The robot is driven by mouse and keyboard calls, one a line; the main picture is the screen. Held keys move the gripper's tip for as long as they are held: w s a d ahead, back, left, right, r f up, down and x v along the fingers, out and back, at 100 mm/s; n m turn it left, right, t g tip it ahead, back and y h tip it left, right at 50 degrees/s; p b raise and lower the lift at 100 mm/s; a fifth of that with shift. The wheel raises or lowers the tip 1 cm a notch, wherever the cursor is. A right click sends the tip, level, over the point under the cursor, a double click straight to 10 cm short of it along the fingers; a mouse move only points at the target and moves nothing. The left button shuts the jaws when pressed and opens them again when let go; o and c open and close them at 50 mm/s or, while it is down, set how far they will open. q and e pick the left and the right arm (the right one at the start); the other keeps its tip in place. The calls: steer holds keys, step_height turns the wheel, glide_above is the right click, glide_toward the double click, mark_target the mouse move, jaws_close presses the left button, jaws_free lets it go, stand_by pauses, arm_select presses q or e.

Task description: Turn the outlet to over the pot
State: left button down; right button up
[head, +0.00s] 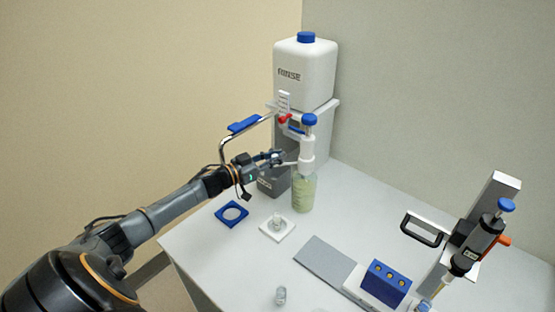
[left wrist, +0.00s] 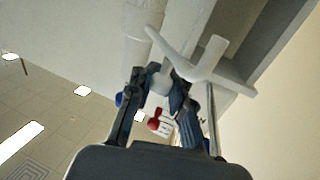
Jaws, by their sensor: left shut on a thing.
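A bottle of pale green liquid (head: 304,192) stands at the back of the bench. It carries a white dispenser head (head: 307,152) with a blue knob (head: 309,120). The white outlet (head: 290,163) comes off the head's left side; white parts of the dispenser also show in the left wrist view (left wrist: 205,60). My left gripper (head: 278,157) is shut on the outlet, its fingers (left wrist: 158,95) around a white piece. A small clear pot (head: 277,220) stands on a white square plate (head: 280,233), in front of and left of the bottle. My right gripper is not in view.
A white RINSE tank (head: 305,70) stands behind, with a bent metal pipe (head: 222,148) and blue lever (head: 243,125). A blue square ring (head: 232,222) lies left of the pot. A small vial (head: 281,294), grey mat (head: 323,262), blue block (head: 388,278) and black-handled stand (head: 485,235) are nearer.

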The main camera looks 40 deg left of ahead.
arm_select(q)
steer(key=shift+a+f, duration=0.15)
steer(key=shift+a, duration=0.05)
steer(key=c, duration=1.5)
jaws_free()
steer(key=shift+s, duration=0.1)
steer(key=shift+o, duration=1.2)
steer(key=shift+s+a, duration=0.15)
steer(key=shift+a, duration=0.05)
steer(key=shift+s+d, duration=0.1)
steer(key=shift+s, duration=0.1)
steer(key=v, duration=1.1)
steer(key=shift+s+a, duration=0.2)
steer(key=shift+s, duration=0.1)
